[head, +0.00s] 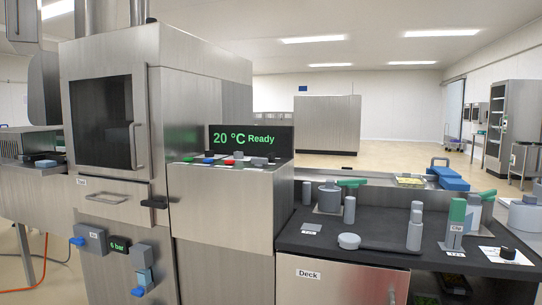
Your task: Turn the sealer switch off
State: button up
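The sealer looks to be the tall steel machine (205,120) with a dark window at the left. Its display (249,139) shows "20 °C Ready" in green. Below the display, a sloped control ledge (258,165) carries small green, blue, red and grey controls. I cannot tell which of these controls is the sealer switch, nor read the knob's setting. My gripper is not in view.
The dark deck (370,262) holds grey cylinders, a flat round puck (349,241) and a green-handled clip (456,222). A black latch (154,202) juts from the machine front. Blue-handled air fittings (92,240) and a "6 bar" gauge (119,247) are lower left.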

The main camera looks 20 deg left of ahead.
aim_at(271, 157)
jog(key=i+j, duration=0.1)
jog(key=j, duration=0.25)
jog(key=i+j+z, duration=0.1)
jog(key=j, duration=0.25)
jog(key=i+j, duration=0.15)
jog(key=j, duration=0.2)
jog(key=i+j+z, duration=0.15)
jog(key=j, duration=0.2)
jog(key=k, duration=0.05)
